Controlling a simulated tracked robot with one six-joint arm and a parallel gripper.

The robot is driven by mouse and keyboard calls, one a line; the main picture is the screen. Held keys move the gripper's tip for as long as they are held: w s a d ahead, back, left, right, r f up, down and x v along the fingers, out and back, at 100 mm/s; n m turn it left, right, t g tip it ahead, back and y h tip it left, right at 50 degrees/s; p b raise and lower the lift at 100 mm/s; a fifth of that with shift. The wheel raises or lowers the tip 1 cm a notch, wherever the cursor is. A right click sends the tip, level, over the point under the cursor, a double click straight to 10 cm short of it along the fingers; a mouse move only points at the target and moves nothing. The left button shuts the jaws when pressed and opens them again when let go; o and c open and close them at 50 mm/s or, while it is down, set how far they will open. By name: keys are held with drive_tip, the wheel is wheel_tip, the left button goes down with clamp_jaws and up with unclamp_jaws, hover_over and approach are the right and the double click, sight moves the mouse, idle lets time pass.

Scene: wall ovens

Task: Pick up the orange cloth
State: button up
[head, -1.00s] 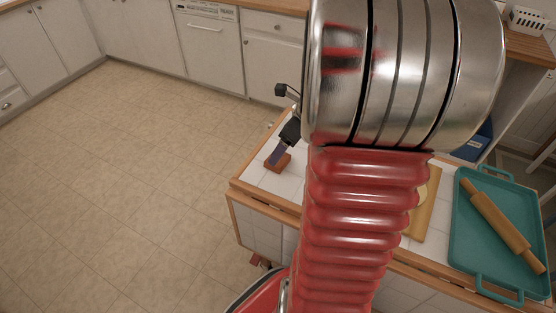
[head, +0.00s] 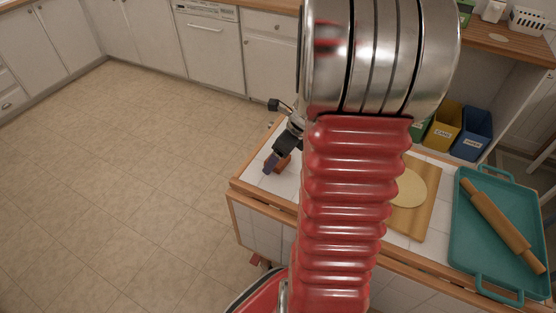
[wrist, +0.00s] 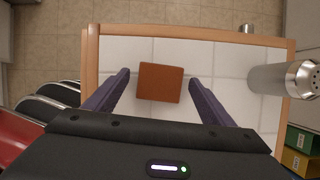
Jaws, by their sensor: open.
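The orange cloth (wrist: 161,82) is a small, folded, rust-orange square lying flat on the white tiled counter near its wooden edge. In the wrist view it lies between and just beyond the two purple fingers of my gripper (wrist: 158,90), which are spread wide and empty. In the head view the cloth (head: 283,163) is partly hidden behind my gripper (head: 270,165) at the counter's left corner. I cannot tell the exact height of the fingertips above the counter.
A metal shaker (wrist: 283,79) stands right of the cloth. A teal tray (head: 475,240) with a rolling pin (head: 500,222) and a wooden board (head: 425,215) with flat dough (head: 408,188) lie farther right. Bins (head: 472,133) stand behind. The floor at left is clear.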

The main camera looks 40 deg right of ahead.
drive_tip(key=shift+c, duration=0.2)
drive_tip(key=c, duration=1.1)
